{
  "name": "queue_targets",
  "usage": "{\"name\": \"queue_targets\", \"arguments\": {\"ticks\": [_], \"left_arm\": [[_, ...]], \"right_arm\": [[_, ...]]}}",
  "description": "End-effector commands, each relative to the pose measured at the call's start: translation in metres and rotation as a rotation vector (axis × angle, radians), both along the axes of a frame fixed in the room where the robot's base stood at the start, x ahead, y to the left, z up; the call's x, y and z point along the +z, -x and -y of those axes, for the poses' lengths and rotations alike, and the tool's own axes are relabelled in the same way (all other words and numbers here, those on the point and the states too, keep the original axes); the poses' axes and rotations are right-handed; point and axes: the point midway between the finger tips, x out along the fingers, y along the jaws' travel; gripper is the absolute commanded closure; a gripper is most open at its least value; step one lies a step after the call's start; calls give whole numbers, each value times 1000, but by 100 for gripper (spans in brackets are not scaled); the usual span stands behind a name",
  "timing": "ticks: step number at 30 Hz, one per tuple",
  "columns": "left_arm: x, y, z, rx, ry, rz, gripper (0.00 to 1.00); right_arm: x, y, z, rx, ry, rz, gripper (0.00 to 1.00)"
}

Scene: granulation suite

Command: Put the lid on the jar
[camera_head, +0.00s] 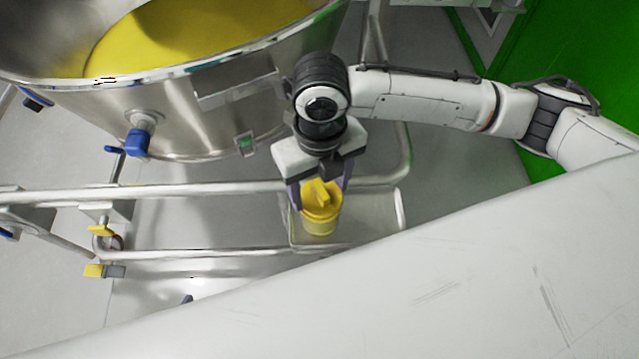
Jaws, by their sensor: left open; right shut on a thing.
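The yellow lid (318,194), with a raised grip on top, is between the fingers of my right gripper (321,188), which is shut on it. The yellowish jar (320,226) is directly below the lid. The lid covers the jar's mouth from this angle, and I cannot tell whether it is fully seated. What looks like a fingertip of my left gripper (187,299) shows at the edge of a large pale surface, which hides the rest of that gripper.
A large steel vessel (190,125) holding yellow material (190,35) fills the upper left. Steel rails (180,189) run across below it. A flat steel platform (376,212) is under the jar. A blue-handled valve (136,142) sticks out from the vessel.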

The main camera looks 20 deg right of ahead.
Motion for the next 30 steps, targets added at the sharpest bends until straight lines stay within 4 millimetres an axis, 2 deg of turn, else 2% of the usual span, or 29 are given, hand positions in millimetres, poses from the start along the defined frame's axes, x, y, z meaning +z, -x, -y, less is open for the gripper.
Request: {"name": "queue_targets", "arguments": {"ticks": [27,28,30], "left_arm": [[-7,1,0,0,0,-2,38],[-7,1,0,0,0,-2,38],[-7,1,0,0,0,-2,38]], "right_arm": [[-16,2,0,-2,2,-6,60],[-16,2,0,-2,2,-6,34],[-16,2,0,-2,2,-6,22]]}}
